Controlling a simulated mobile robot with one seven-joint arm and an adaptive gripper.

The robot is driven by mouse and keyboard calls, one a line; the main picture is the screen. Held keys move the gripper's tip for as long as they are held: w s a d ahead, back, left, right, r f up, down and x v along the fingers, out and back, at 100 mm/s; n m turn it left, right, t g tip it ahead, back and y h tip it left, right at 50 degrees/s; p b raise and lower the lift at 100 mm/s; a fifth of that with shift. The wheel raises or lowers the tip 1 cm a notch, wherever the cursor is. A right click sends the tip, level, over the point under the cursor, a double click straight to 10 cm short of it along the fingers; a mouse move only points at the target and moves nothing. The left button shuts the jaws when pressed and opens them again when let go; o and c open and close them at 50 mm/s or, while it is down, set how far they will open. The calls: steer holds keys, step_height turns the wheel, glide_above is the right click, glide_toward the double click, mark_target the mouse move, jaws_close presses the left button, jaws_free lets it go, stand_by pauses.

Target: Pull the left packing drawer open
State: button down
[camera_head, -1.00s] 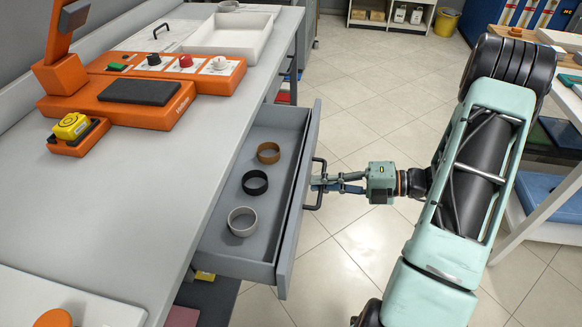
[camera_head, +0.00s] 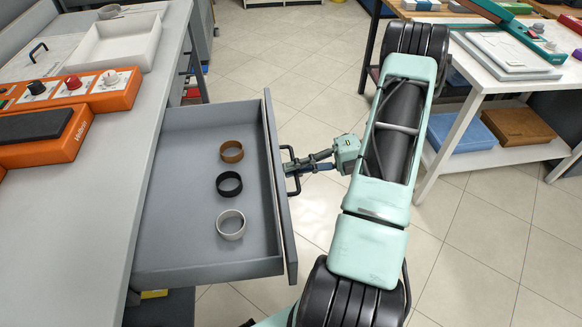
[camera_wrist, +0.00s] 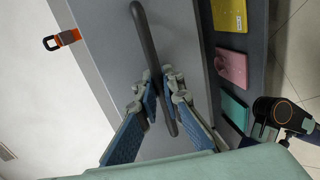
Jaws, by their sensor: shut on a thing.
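The grey packing drawer (camera_head: 180,250) stands well out from under the counter. Its front panel (camera_head: 276,190) carries a dark bar handle (camera_head: 292,172). Inside the drawer are a brown ring (camera_head: 232,151), a black ring (camera_head: 229,184) and a light grey ring (camera_head: 231,225). My gripper (camera_head: 298,168) is at the handle, on the outer side of the panel. In the wrist view, the blue-padded fingers (camera_wrist: 160,98) are closed on the handle (camera_wrist: 148,45), one on each side.
The grey counter (camera_head: 100,180) bears an orange control panel (camera_head: 100,92) and a white tray (camera_head: 118,42). A white table (camera_head: 490,70) with a blue box (camera_head: 460,145) on its lower shelf stands at right.

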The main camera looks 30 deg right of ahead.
steer(key=c, duration=2.3)
jaws_free()
steer(key=shift+c, duration=0.2)
steer(key=shift+d, duration=0.1)
steer(key=v, duration=1.2)
